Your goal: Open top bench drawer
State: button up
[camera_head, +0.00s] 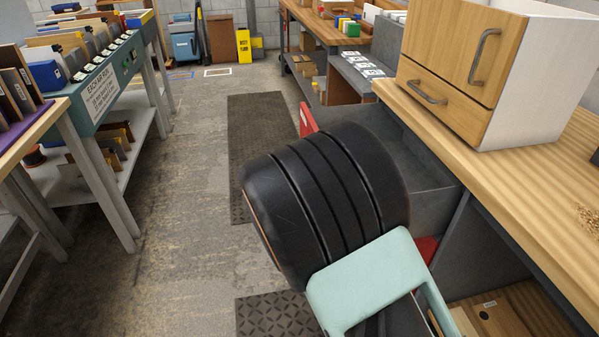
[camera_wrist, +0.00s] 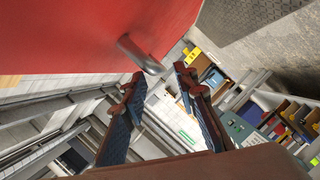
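The top bench drawer (camera_head: 425,185) stands pulled out from the bench on the right, its grey inside showing. Its red front shows at the edge of my arm (camera_head: 307,119), and most of it is hidden behind the arm. In the wrist view the red drawer front (camera_wrist: 75,35) fills the upper left, with a grey bar handle (camera_wrist: 141,55) on it. My gripper (camera_wrist: 159,75) is open, its two fingers apart with nothing between them. The fingertips are close to the handle but not around it. My gripper is hidden in the head view.
A wooden cabinet (camera_head: 462,65) with two handles stands on the bench top (camera_head: 525,185). Below is an open wooden shelf or drawer (camera_head: 515,312). A teal sorting rack (camera_head: 105,85) stands at the left. The floor (camera_head: 190,200) between is clear, with dark mats.

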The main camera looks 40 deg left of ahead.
jog(key=v, duration=0.7)
jog(key=shift+s, duration=0.2)
jog(key=shift+d, duration=0.15)
